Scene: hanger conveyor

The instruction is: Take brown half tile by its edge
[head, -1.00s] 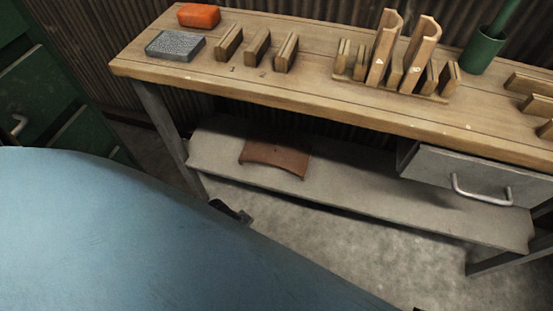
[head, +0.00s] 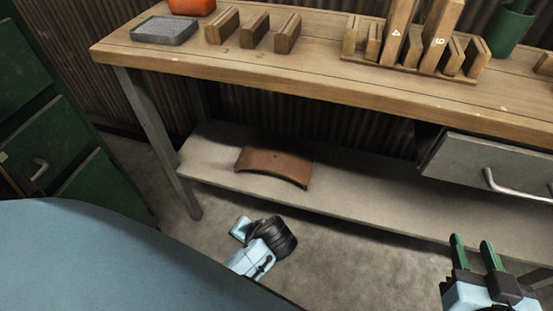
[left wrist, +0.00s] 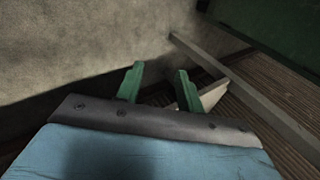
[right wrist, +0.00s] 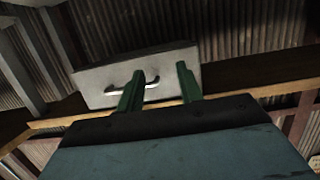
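The brown half tile (head: 273,166) is a curved, reddish-brown piece lying arched side up on the grey lower shelf under the bench, in the head view. Its near edge is close to the shelf's front edge. My left gripper (left wrist: 160,72) is open in the left wrist view, with nothing held between its green fingers; I cannot make out the tile there. In the head view only part of my left arm shows, below the shelf and apart from the tile. My right gripper (head: 473,243) is open and empty at the lower right, far from the tile; it also shows in the right wrist view (right wrist: 158,70).
The wooden bench top (head: 330,83) overhangs the grey shelf (head: 370,200). A grey drawer (head: 480,168) with a metal handle hangs at the right. A bench leg (head: 155,135) stands left of the tile. Green cabinets (head: 60,130) stand at the left. The shelf around the tile is clear.

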